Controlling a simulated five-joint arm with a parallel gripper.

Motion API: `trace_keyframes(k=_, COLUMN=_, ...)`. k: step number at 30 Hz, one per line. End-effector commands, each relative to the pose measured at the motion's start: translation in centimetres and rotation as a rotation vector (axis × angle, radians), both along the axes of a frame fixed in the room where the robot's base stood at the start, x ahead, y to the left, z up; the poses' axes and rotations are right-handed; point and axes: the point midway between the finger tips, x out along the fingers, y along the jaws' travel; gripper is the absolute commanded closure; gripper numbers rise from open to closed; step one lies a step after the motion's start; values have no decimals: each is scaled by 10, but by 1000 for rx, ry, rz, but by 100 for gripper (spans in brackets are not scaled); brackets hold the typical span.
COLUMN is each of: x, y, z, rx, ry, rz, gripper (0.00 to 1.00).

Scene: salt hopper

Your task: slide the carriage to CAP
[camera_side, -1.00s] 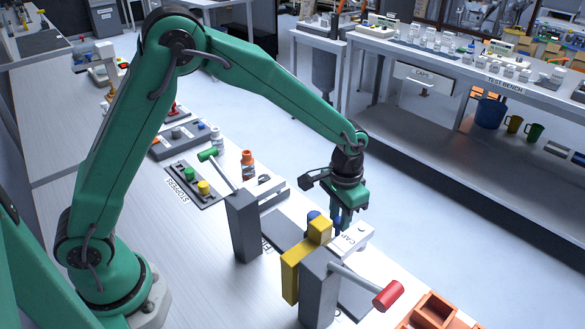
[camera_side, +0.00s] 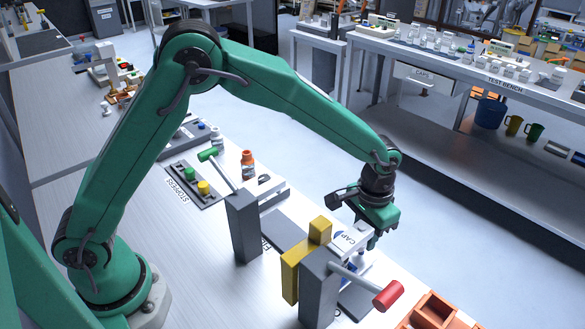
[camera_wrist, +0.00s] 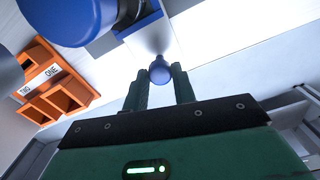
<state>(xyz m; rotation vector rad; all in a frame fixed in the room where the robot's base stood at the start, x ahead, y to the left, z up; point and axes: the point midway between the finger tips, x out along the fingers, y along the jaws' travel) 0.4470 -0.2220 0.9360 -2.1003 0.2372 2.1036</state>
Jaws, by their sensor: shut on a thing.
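In the wrist view my gripper (camera_wrist: 161,88) is shut on a small round blue knob (camera_wrist: 160,70), which I take to be the carriage's handle. Larger blue parts (camera_wrist: 68,18) show at the top left of that view. In the side view my gripper (camera_side: 372,240) is at the far side of the white CAP plate (camera_side: 350,240), pointing down. Bits of blue (camera_side: 358,266) show beside and below that plate. Most of the carriage is hidden behind the plate and the grey post (camera_side: 318,285), so its exact place on the track cannot be told.
A yellow block (camera_side: 318,230) stands by the grey post. A red-handled lever (camera_side: 388,295) sticks out near the front, and a green-handled lever (camera_side: 208,155) stands farther back. An orange tray (camera_side: 432,312) with compartments is at the lower right. The STOPPERS rack (camera_side: 197,185) is left.

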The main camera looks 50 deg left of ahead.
Motion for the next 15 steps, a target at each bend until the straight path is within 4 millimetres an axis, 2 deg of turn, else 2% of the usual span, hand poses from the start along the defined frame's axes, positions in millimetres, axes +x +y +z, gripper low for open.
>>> trace_keyframes(k=11, x=1, y=-5, z=1, rx=-2, ry=-5, rz=0, gripper=100)
trace_keyframes(k=12, x=1, y=-5, z=1, rx=-2, ry=-5, rz=0, gripper=66)
trace_keyframes(k=14, x=1, y=-5, z=1, rx=-2, ry=-5, rz=0, gripper=54)
trace_keyframes(k=15, x=1, y=-5, z=1, rx=-2, ry=-4, rz=0, gripper=52)
